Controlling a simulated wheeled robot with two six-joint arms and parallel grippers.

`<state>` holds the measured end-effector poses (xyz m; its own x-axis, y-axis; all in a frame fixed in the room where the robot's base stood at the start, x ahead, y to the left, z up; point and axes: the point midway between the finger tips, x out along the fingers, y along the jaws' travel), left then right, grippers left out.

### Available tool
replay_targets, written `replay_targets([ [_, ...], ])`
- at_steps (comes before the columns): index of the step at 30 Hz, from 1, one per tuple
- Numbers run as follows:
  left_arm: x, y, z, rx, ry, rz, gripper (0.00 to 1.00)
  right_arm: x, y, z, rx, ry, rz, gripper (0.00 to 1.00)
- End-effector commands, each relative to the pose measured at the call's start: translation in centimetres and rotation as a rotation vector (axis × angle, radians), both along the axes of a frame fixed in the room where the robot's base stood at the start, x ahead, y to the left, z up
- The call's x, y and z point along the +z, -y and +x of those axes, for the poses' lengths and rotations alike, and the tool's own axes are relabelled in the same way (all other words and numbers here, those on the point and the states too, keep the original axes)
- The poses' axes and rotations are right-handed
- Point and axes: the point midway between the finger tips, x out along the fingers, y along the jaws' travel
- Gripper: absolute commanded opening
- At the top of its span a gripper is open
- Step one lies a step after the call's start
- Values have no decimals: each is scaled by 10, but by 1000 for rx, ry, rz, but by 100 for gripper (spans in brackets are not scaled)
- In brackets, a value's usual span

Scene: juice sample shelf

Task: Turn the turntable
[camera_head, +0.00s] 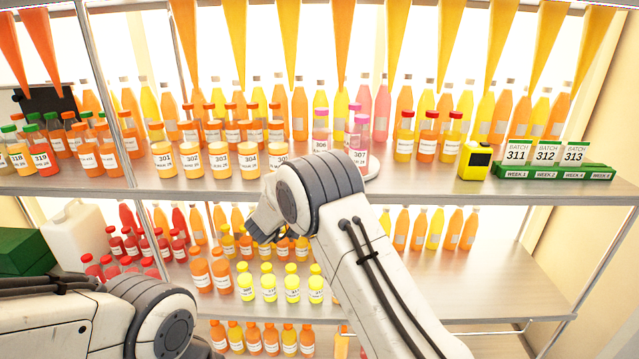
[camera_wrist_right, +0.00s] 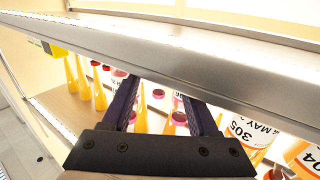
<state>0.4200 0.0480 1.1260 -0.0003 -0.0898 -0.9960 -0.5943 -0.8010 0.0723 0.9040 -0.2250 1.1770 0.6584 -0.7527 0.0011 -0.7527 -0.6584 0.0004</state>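The turntable (camera_head: 373,171) shows in the head view only as a short pale rounded rim on the upper shelf, right of centre. Pink-capped bottles labelled 306 (camera_head: 321,145) and 307 (camera_head: 360,158) stand at it; my right arm hides much of this area. In the right wrist view my right gripper (camera_wrist_right: 160,92) has its two dark fingers spread apart, with nothing seen held between them. The metal shelf edge (camera_wrist_right: 190,62) crosses at their tips, and bottles show beyond. I cannot tell whether the fingers touch anything. My left gripper is outside the view.
Bottles labelled 301 to 305 stand left of the turntable, with bottle 305 (camera_wrist_right: 250,130) close to the right finger. A yellow box (camera_head: 475,160) and green-based batch cards (camera_head: 545,172) stand to the right. The lower shelf (camera_head: 480,280) has bare space at its right.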

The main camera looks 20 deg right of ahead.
Motion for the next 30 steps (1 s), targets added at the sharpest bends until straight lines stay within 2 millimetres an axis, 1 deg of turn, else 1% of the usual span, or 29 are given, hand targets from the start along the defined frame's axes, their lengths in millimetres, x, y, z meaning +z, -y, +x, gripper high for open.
replay_targets([
  [8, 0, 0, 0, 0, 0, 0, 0, 0, -1, 0, 1, 0, 1, 60],
  [11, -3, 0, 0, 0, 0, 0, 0, -1, -5, -3, 2, -1, 1, 60],
  [14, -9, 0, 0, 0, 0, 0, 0, -2, -16, -12, 3, 2, 1, 60],
  [21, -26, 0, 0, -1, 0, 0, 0, -3, -52, -43, 5, 2, 1, 60],
  [24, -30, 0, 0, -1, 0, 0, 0, -2, -65, -55, 4, 2, 1, 60],
  [27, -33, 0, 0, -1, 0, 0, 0, -2, -73, -63, 3, 0, 1, 60],
  [30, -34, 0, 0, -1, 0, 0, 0, -1, -78, -67, 2, 1, 1, 60],
])
